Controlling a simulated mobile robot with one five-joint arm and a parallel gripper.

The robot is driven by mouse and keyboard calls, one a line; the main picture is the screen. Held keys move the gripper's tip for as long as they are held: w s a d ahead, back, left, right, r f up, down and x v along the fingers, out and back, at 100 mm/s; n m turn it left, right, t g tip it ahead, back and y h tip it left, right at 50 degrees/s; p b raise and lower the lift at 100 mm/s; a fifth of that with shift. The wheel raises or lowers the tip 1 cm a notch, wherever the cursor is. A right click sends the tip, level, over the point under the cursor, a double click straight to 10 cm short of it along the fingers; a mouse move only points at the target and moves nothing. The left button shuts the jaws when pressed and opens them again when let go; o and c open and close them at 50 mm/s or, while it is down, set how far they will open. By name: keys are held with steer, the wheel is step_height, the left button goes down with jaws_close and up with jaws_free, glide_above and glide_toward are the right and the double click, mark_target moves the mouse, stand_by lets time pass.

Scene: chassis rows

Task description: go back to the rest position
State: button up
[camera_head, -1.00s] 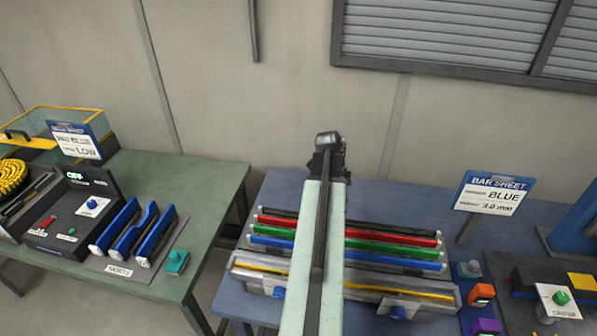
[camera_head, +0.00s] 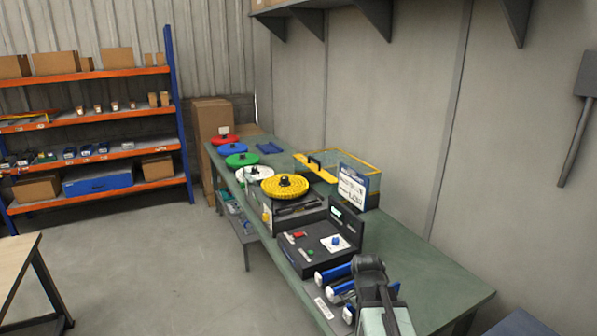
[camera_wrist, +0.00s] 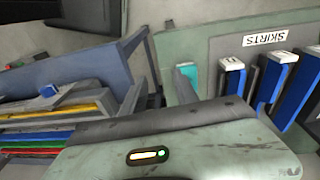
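My gripper (camera_head: 369,268) shows as a dark shape at the end of my arm, low and right of centre in the head view. It appears in front of the green table (camera_head: 440,282), beside the blue skirt pieces (camera_head: 334,274). In the wrist view, my own pale arm link fills the lower middle, and no held object is seen.
The green table carries a black control box (camera_head: 305,250) and a yellow reel (camera_head: 287,187). In the wrist view, the blue table (camera_wrist: 75,70) with coloured bars lies left. Orange shelving (camera_head: 95,127) stands behind open floor (camera_head: 150,260).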

steer(key=s+a+n+y, duration=0.1)
steer(key=a+n, duration=0.8)
steer(key=n, duration=0.4)
steer(key=shift+s+f, duration=0.2)
steer(key=shift+s, duration=0.2)
steer(key=shift+d, duration=0.15)
